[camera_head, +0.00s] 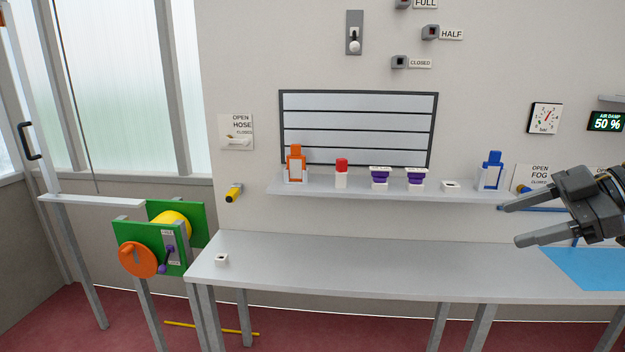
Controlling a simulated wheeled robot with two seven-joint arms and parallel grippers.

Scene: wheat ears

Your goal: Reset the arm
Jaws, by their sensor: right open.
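My right gripper (519,224) comes in from the right edge of the head view. Its two dark grey fingers are spread apart and point left, with nothing between them. It appears in front of the right part of the shelf and the bench, over the blue mat (590,268). My left gripper does not show.
The wall shelf (430,192) holds an orange bottle (295,165), a blue bottle (490,171) and several small items. A green-and-orange crank device (160,245) stands left.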

